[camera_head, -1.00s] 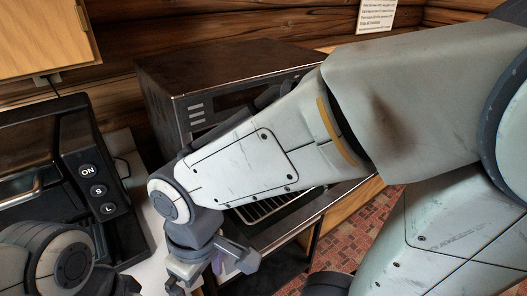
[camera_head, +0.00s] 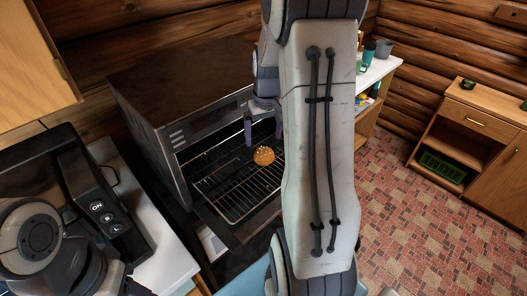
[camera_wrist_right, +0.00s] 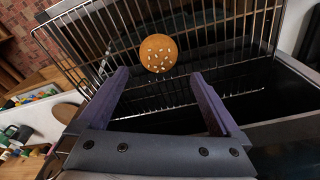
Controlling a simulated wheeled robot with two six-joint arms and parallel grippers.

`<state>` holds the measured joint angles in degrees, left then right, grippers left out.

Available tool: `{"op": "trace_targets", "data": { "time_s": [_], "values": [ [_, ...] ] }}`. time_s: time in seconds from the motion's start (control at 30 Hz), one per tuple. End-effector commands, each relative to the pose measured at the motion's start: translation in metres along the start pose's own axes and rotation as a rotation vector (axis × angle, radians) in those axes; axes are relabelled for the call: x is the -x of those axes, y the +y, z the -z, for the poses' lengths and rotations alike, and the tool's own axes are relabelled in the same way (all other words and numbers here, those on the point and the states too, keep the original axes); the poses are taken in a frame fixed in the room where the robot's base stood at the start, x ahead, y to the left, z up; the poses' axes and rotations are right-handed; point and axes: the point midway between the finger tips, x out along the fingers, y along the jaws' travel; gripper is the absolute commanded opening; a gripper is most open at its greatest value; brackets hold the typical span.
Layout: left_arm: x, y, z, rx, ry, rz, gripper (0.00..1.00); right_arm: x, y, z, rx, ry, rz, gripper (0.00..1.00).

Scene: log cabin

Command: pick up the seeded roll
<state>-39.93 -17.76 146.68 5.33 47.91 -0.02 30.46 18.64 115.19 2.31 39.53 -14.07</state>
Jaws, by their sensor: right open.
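The seeded roll (camera_head: 264,156) is round and golden brown with pale seeds. It rests on the wire rack (camera_head: 225,190) inside the open oven (camera_head: 185,95). My right gripper (camera_head: 264,137) is open, its purple fingers just above and around the near side of the roll in the head view. In the right wrist view the roll (camera_wrist_right: 158,53) lies just beyond the open fingertips (camera_wrist_right: 160,76), between their lines, with nothing held. Of my left arm only links show at the lower left; its gripper is not seen.
A black appliance with an ON button (camera_head: 98,206) stands on the white counter (camera_head: 165,250) at left. The oven's walls and roof close in around the rack. A wooden cabinet (camera_head: 480,140) stands at right, with open tiled floor (camera_head: 410,215) before it.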

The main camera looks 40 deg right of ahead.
Motion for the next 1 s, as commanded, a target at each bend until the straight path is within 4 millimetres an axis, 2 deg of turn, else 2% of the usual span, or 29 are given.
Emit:
{"op": "trace_targets", "data": {
  "time_s": [0.1, 0.33, 0.47, 0.6, 0.9, 0.97, 1.0],
  "values": [
    [0.005, 0.0, 0.0, -0.001, 0.0, 0.0, 0.5, -0.014, -0.001, 0.0, 0.001, -0.002, 0.001, 1.0],
    [0.016, 0.001, 0.001, -0.002, 0.0, 0.0, 0.5, -0.031, 0.001, -0.002, 0.001, -0.004, 0.001, 1.0],
    [0.028, 0.002, 0.002, -0.004, 0.0, 0.0, 0.5, -0.049, 0.004, -0.004, 0.0, -0.006, 0.001, 1.0],
    [0.03, 0.002, 0.002, -0.005, 0.0, 0.0, 0.5, -0.067, 0.003, -0.003, 0.001, -0.002, 0.001, 1.0],
    [0.03, 0.002, 0.002, -0.005, 0.0, 0.0, 0.5, -0.073, 0.003, -0.003, 0.002, 0.002, 0.0, 1.0],
    [0.03, 0.002, 0.002, -0.005, 0.0, 0.0, 0.5, -0.072, 0.003, -0.003, 0.002, 0.002, 0.0, 0.77],
    [0.03, 0.002, 0.002, -0.005, 0.0, 0.0, 0.5, -0.072, 0.003, -0.003, 0.002, 0.002, 0.0, 0.62]
  ]
}}
